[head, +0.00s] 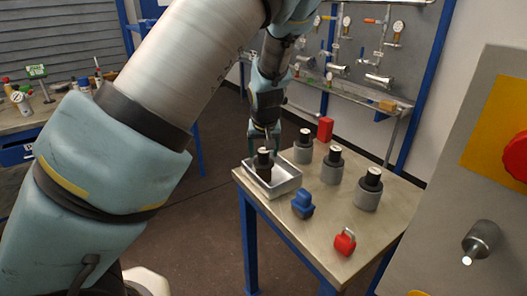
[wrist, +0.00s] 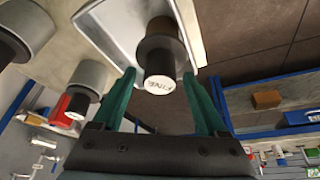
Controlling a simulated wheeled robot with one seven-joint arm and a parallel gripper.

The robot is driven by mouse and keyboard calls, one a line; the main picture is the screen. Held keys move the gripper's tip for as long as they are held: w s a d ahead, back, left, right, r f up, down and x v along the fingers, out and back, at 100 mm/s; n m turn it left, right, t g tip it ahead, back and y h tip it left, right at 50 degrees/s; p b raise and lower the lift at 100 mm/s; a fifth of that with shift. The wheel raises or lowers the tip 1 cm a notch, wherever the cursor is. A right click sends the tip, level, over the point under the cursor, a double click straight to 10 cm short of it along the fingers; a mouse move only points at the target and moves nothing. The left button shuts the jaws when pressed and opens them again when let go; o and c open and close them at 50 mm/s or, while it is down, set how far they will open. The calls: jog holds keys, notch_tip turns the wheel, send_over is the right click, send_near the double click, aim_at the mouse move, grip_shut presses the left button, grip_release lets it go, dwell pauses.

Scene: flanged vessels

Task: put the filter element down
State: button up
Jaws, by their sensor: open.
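The filter element (head: 263,166) is a dark cylinder with a wider dark collar and a white top. It stands in the metal tray (head: 286,187) at the table's far left corner. The wrist view shows the element (wrist: 160,58) with "FINE" lettered on its white end, and the pale tray (wrist: 103,22) around its base. My gripper (head: 265,133) is directly above the element in the head view. In the wrist view its teal fingers (wrist: 164,78) are spread apart, one to each side of the element's top. I cannot tell whether either finger touches it.
Several grey flanged vessels with black, white-topped inserts (head: 333,165) stand right of the tray. A blue object (head: 302,205), a red padlock (head: 344,242) and a red block (head: 325,129) are also on the table (head: 300,235). A panel (head: 455,190) stands at right.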

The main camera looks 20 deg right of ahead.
jog(key=p+v, duration=0.1)
jog(key=v, duration=1.1)
